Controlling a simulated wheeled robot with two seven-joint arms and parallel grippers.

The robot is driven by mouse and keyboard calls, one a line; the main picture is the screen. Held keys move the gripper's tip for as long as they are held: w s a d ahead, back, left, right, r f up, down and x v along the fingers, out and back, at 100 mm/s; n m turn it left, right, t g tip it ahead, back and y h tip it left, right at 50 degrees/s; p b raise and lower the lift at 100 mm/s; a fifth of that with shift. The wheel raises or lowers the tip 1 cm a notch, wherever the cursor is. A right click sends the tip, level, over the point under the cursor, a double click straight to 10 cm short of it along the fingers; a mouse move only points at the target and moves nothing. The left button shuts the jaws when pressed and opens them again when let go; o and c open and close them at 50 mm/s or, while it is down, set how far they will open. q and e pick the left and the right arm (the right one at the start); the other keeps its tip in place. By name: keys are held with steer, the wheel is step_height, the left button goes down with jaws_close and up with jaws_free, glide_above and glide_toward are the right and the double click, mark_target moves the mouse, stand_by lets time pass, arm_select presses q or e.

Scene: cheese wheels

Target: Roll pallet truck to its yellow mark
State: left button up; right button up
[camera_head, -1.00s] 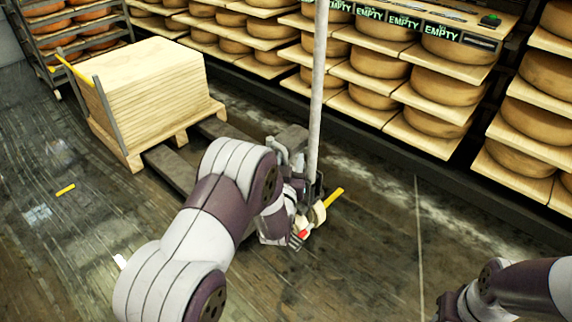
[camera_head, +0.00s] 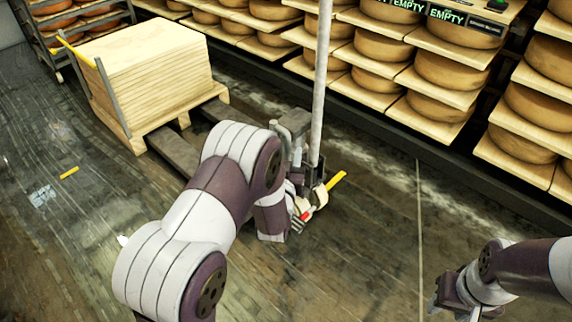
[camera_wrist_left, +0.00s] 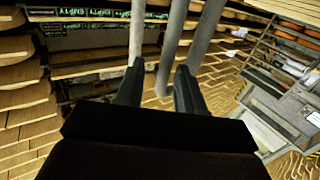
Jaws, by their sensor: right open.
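The pallet truck (camera_head: 294,124) stands in the middle of the head view, its dark forks under a wooden pallet (camera_head: 140,140) stacked with pale boards (camera_head: 150,65). Its tall grey pole (camera_head: 320,80) runs up out of the picture. My left gripper (camera_head: 303,212) is low beside the pole's foot, partly hidden by my arm. In the left wrist view its fingers (camera_wrist_left: 158,88) are apart, with a grey pole (camera_wrist_left: 175,40) between or just beyond them; contact is unclear. A yellow strip (camera_head: 69,173) lies on the floor at left; another yellow strip (camera_head: 338,181) shows beside the gripper. My right gripper (camera_head: 434,302) is open and empty.
Shelves of cheese wheels (camera_head: 450,75) line the right and back. A cheese rack (camera_head: 70,30) stands at the upper left, behind a grey frame with a yellow bar at the boards' end. The dark plank floor (camera_head: 360,265) is clear at left and in front.

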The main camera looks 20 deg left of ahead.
arm_select(q)
steer(key=s+d+p, duration=0.2)
steer(key=s, duration=0.7)
steer(key=shift+s, duration=0.25)
